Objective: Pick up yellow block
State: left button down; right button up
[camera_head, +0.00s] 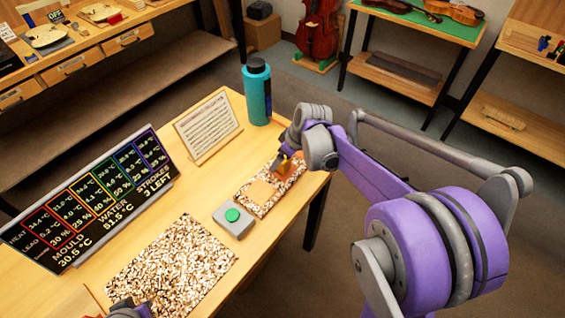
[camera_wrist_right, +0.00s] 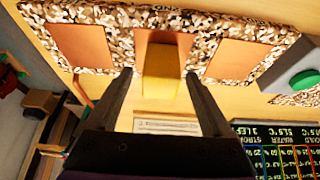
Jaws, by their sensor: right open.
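The yellow block (camera_wrist_right: 161,73) stands on the middle orange square of a speckled strip (camera_wrist_right: 120,14) in the right wrist view. My right gripper (camera_wrist_right: 159,74) is open, with one fingertip on each side of the block and a gap to both. In the head view my right gripper (camera_head: 283,160) is over the far end of the speckled strip (camera_head: 243,199) and mostly hides the block. A bit of my left gripper (camera_head: 130,308) shows at the bottom edge; its fingers cannot be made out.
A grey box with a green button (camera_head: 233,215) stands near the strip. A speckled mat (camera_head: 172,262), a dark display board (camera_head: 90,200), a framed sheet (camera_head: 208,125) and a teal bottle (camera_head: 257,95) are on the wooden table (camera_head: 135,220).

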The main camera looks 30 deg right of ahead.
grip_shut()
dwell(0.4)
